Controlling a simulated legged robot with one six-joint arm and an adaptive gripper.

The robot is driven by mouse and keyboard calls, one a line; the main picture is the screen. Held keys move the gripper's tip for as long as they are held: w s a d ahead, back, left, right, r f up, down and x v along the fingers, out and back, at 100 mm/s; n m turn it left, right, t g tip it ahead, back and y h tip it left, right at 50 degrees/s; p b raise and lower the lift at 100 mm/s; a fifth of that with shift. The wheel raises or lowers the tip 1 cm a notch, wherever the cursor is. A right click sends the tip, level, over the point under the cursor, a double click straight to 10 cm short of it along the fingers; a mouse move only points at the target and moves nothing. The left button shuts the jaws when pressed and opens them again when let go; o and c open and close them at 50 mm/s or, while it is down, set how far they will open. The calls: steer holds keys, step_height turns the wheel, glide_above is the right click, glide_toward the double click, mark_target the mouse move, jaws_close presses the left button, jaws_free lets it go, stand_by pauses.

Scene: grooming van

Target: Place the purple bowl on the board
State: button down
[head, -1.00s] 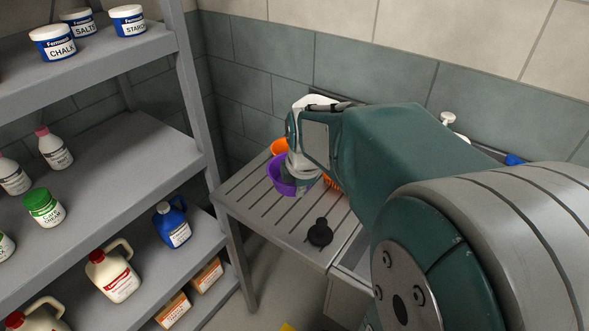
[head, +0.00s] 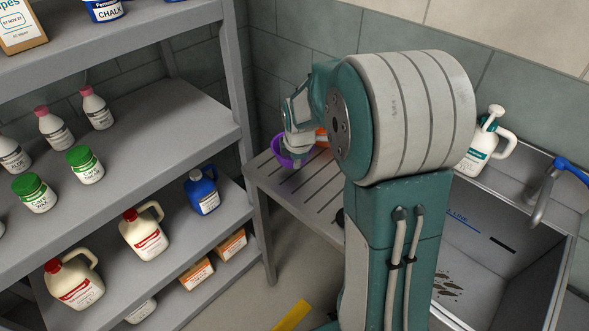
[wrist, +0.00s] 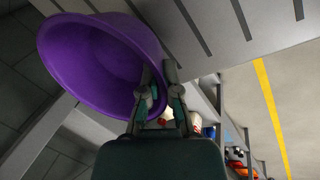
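The slatted board (wrist: 225,25) shows behind the bowl there. I cannot tell whether the bowl touches the board.
An orange object (head: 321,137) is behind the bowl, partly hidden by my arm. A grey shelf rack (head: 130,150) with bottles and tubs stands close on the left. A sink (head: 500,262) with a blue-handled tap and a white jug (head: 484,146) are on the right.

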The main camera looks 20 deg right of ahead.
mark_target(293, 177)
steer(key=shift+w+a+f, duration=0.15)
steer(key=shift+w+f, duration=0.05)
steer(key=x, duration=0.3)
steer(key=shift+s+a+f, duration=0.15)
steer(key=shift+s+a, duration=0.05)
steer(key=shift+a, duration=0.05)
steer(key=shift+d+f, duration=0.1)
steer(key=shift+d, duration=0.05)
steer(key=shift+f, duration=0.1)
steer(key=c, duration=0.8)
jaws_free()
